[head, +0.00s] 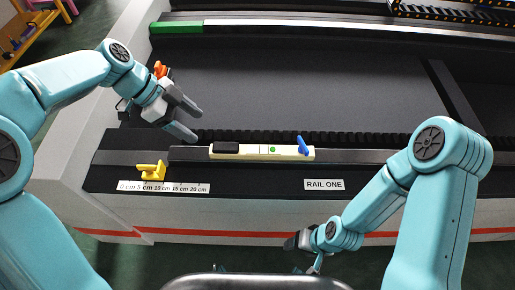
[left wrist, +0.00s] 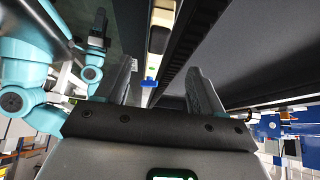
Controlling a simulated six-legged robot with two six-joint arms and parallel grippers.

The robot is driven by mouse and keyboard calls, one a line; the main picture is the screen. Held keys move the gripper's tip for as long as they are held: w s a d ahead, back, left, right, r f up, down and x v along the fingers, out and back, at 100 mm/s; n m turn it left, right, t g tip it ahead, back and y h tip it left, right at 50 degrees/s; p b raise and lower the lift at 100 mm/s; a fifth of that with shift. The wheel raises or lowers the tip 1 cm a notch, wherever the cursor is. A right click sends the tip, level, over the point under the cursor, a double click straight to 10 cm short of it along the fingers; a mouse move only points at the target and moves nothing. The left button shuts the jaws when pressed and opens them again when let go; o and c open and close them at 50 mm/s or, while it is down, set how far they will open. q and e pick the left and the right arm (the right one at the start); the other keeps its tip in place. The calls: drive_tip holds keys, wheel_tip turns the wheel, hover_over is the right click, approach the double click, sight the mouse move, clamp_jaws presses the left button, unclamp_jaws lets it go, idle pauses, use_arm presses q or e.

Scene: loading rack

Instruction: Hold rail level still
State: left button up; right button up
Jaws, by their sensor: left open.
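A cream rail level (head: 258,152) with a black block at its left end, a green dot and a blue lever (head: 303,146) at its right end lies along the grey metal rail (head: 360,156). My left gripper (head: 198,126) is open and empty, above and left of the level, apart from it. In the left wrist view the open jaws (left wrist: 158,85) frame the blue lever (left wrist: 150,82), with part of the level (left wrist: 155,62) beyond. My right gripper (head: 298,242) is low in front of the rack; its jaws are too unclear to judge.
A yellow clamp (head: 151,171) sits left of the level above a centimetre scale (head: 163,187). A "RAIL ONE" label (head: 324,185) is on the front. A dark ribbed strip (head: 350,138) runs behind the level. The dark deck (head: 310,85) behind is clear. A green-and-white bar (head: 250,25) lies at the back.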

sight(222, 146)
use_arm(q)
drive_tip(key=x, duration=0.5)
drive_tip(key=shift+s+p, duration=0.1)
drive_tip(key=shift+p, duration=0.2)
drive_tip(key=shift+s+d+f+b, duration=0.1)
drive_tip(key=shift+d+f+b, duration=0.2)
drive_tip(key=shift+f, duration=0.35)
drive_tip(key=x, duration=0.3)
drive_tip(key=shift+b, duration=0.35)
drive_tip(key=shift+x, duration=1.15)
use_arm(e)
drive_tip(key=shift+w, duration=0.1)
use_arm(q)
clamp_jaws()
